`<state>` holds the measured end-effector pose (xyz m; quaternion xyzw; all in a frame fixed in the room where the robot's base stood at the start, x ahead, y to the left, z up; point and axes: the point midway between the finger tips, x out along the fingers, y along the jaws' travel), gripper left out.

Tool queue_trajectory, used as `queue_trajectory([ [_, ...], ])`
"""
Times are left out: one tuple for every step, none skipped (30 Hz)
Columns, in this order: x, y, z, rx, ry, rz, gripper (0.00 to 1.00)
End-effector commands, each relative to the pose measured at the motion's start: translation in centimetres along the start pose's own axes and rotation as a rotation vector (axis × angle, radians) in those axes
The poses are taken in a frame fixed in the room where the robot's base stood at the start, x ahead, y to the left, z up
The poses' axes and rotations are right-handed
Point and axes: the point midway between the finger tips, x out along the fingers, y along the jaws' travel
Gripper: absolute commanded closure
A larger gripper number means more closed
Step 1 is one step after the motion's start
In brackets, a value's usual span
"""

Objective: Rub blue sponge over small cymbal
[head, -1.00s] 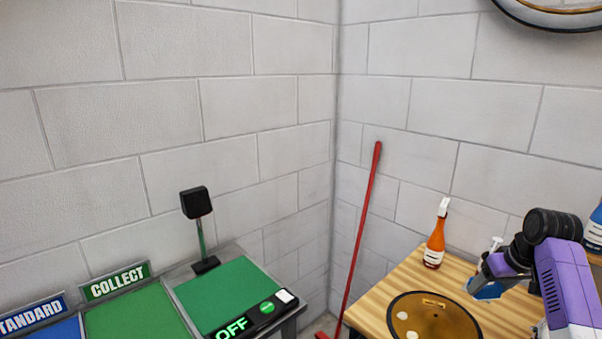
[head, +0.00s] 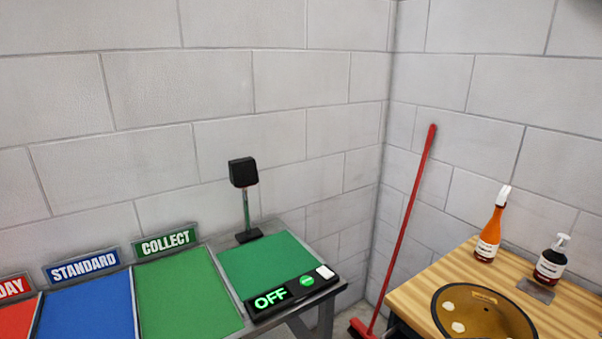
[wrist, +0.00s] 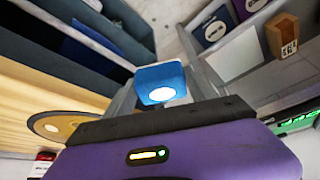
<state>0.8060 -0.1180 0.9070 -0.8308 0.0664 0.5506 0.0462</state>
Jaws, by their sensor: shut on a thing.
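The small cymbal (head: 484,318) lies on the wooden bench at the lower right of the head view. It is amber-brown with a dark rim and several pale spots, and the frame's bottom edge cuts it off. Part of it also shows at the left of the wrist view (wrist: 47,123). The blue sponge (wrist: 158,74) is in the middle of the wrist view, with a bright white patch on its face. My gripper (wrist: 162,92) is shut on the sponge, one finger at each side. The sponge is apart from the cymbal. My gripper is out of the head view.
On the wooden bench (head: 425,285) stand an orange spray bottle (head: 488,240) and a dark pump bottle (head: 550,262). A red broom (head: 407,220) leans in the wall corner. A table at left holds a green COLLECT tray (head: 185,295), a blue STANDARD tray (head: 88,312) and an OFF panel (head: 285,292).

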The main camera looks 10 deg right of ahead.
Motion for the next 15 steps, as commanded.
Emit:
queue_trajectory([
  [1.0, -2.2, 2.2, -0.025, -0.005, -0.013, 0.73],
  [1.3, -3.3, 3.2, -0.037, -0.005, -0.019, 0.73],
  [1.6, -4.5, 4.4, -0.054, -0.005, -0.026, 0.73],
  [1.9, -5.4, 5.3, -0.066, -0.005, -0.03, 0.73],
  [2.1, -6.1, 6.1, -0.077, -0.004, -0.034, 0.73],
  [2.4, -7.1, 7.1, -0.091, -0.004, -0.041, 0.73],
  [2.6, -7.7, 7.8, -0.1, -0.005, -0.044, 0.73],
  [2.7, -8.2, 8.4, -0.109, -0.003, -0.047, 0.73],
  [3.0, -8.8, 9.2, -0.119, -0.003, -0.05, 0.73],
  [3.1, -9.2, 9.7, -0.125, -0.003, -0.053, 0.73],
  [3.3, -9.5, 10.1, -0.13, -0.003, -0.055, 0.73],
  [3.5, -9.8, 10.5, -0.137, -0.002, -0.058, 0.73],
  [3.5, -10.1, 10.7, -0.141, -0.001, -0.059, 0.73],
  [3.6, -10.2, 10.9, -0.144, -0.001, -0.06, 0.73],
  [3.7, -10.4, 11.1, -0.147, -0.001, -0.061, 0.73],
])
